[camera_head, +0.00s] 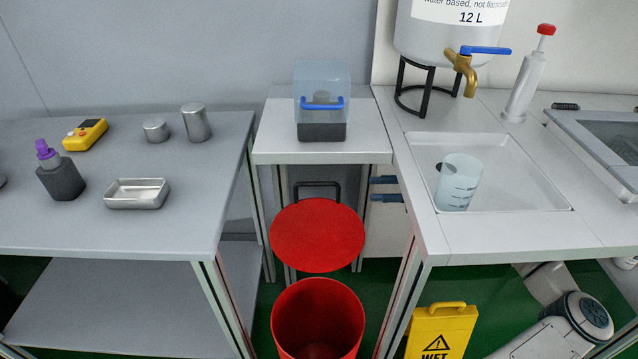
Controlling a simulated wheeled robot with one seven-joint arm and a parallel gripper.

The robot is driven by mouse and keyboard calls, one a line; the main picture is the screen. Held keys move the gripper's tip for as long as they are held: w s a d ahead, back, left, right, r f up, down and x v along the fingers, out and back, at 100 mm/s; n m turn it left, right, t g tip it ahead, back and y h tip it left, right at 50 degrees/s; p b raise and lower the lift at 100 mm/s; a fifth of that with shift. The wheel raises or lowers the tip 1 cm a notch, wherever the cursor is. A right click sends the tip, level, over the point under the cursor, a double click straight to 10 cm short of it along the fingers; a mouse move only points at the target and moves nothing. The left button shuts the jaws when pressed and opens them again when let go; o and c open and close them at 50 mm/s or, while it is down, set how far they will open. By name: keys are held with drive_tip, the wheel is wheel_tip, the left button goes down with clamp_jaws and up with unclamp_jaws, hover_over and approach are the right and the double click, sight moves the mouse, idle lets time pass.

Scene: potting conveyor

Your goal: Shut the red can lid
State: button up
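The red can (318,325) stands on the green floor in the gap between the left table and the right counter. Its round red lid (318,235) is raised, tilted up behind the open mouth, so the inside of the can shows. A dark handle-like bar (317,186) stands just behind the top of the lid. The lower part of the can is cut off by the frame. Part of my arm (570,322) shows at the bottom right. My gripper is not in view.
A yellow wet-floor sign (440,330) stands right of the can, under the counter. The left table (110,235) and right counter (500,240) flank the can closely. A small table (270,148) with a blue-handled clear box (322,90) stands behind the lid.

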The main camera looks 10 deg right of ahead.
wheel_tip(320, 180, up, 2)
drive_tip(key=a+n, duration=0.1)
drive_tip(key=n, duration=0.1)
drive_tip(key=b, duration=0.2)
approach(298, 184)
drive_tip(key=shift+g+y, duration=0.4)
drive_tip(key=a, duration=0.1)
drive_tip(key=w+a, duration=0.1)
drive_tip(key=a, duration=0.1)
drive_tip(key=w+a+f, duration=0.1)
drive_tip(key=shift+a, duration=0.35)
clamp_jaws()
